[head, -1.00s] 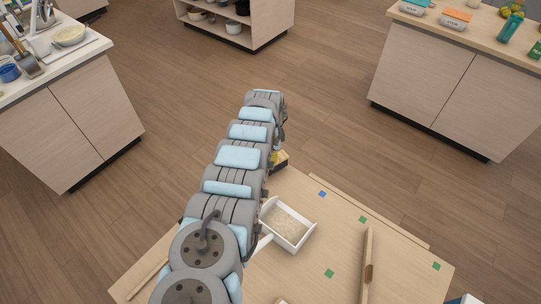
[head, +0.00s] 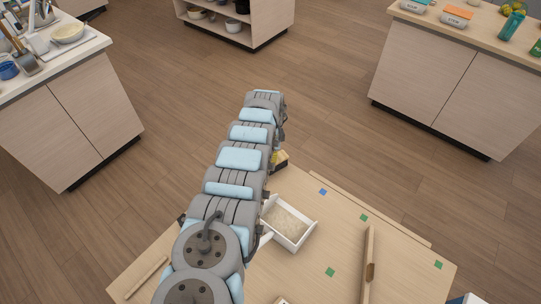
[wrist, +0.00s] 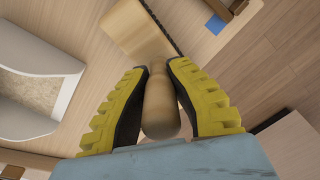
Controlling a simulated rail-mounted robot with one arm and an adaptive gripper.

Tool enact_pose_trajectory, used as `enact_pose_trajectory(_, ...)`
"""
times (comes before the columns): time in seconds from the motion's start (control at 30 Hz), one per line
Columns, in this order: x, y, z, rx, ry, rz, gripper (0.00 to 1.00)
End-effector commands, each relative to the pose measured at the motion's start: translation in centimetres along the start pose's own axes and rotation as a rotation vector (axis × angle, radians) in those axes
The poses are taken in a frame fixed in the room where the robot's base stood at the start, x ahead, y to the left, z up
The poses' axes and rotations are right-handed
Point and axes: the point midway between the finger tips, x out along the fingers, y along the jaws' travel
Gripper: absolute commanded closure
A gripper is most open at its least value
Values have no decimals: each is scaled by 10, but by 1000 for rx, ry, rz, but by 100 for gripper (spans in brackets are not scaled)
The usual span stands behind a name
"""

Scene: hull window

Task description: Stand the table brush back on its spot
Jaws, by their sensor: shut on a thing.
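The table brush (wrist: 158,100) has a pale wooden handle and a wide wooden head with a dark bristle edge. In the wrist view its handle lies between the yellow-and-black fingers of my gripper (wrist: 158,68), which are shut on it. The brush head points to the top of that view. In the head view my arm hides most of the gripper; a bit of the brush (head: 282,157) shows beside the arm near the table's far edge. I cannot tell whether the brush touches the table. A blue square mark (head: 323,192) lies on the table nearby; it also shows in the wrist view (wrist: 215,24).
A white dustpan-like tray (head: 306,238) with pale crumbs stands on the table (head: 330,250) close to my arm. A wooden bar (head: 369,250) lies to its right. Several green squares mark the tabletop. Counters stand beyond, left and right, with open floor between.

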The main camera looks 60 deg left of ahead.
Motion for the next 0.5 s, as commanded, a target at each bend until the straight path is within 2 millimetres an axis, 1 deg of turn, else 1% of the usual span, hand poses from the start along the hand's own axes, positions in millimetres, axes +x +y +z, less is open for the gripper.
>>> enact_pose_trajectory(0.27, 5, 0, 0, 0, 0, 0, 100)
enact_pose_trajectory(0.37, 4, 0, 0, 0, 0, 0, 100)
enact_pose_trajectory(0.4, 4, 0, 0, 0, 0, 0, 74)
enact_pose_trajectory(0.47, 4, 0, 0, 0, 0, 0, 58)
enact_pose_trajectory(0.5, 4, 0, 0, 0, 0, 0, 58)
